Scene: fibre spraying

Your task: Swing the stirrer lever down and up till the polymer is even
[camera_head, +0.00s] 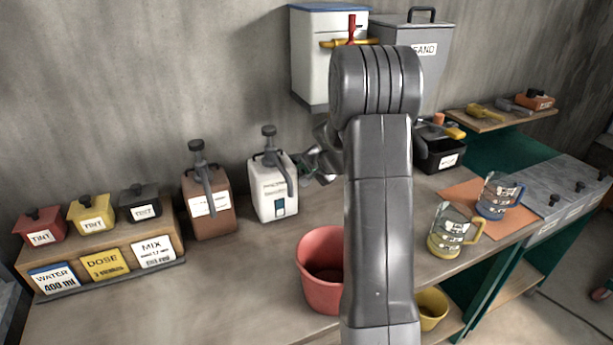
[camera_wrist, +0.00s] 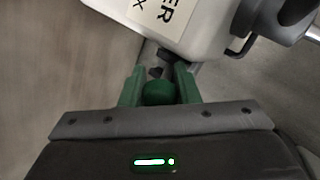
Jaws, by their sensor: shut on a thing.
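A white container (camera_head: 270,188) with a dark pump top, a label and a small dark window stands on the bench, left of my arm. Its white body (camera_wrist: 205,22) fills the top of the wrist view, with a label partly reading "ER" and "X". My gripper (camera_head: 312,167) is at the container's right side. In the wrist view my gripper's green fingers (camera_wrist: 160,82) are shut on a rounded green knob (camera_wrist: 158,93), which seems to be the end of the stirrer lever. A short grey-dark part (camera_wrist: 154,68) lies between knob and container. The polymer's evenness cannot be seen.
A brown container (camera_head: 208,205) stands left of the white one. A red bucket (camera_head: 322,275) is in front, partly behind my arm. Two jugs, one yellow-based (camera_head: 450,235) and one blue-based (camera_head: 497,195), stand at right. The bench's front left is clear.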

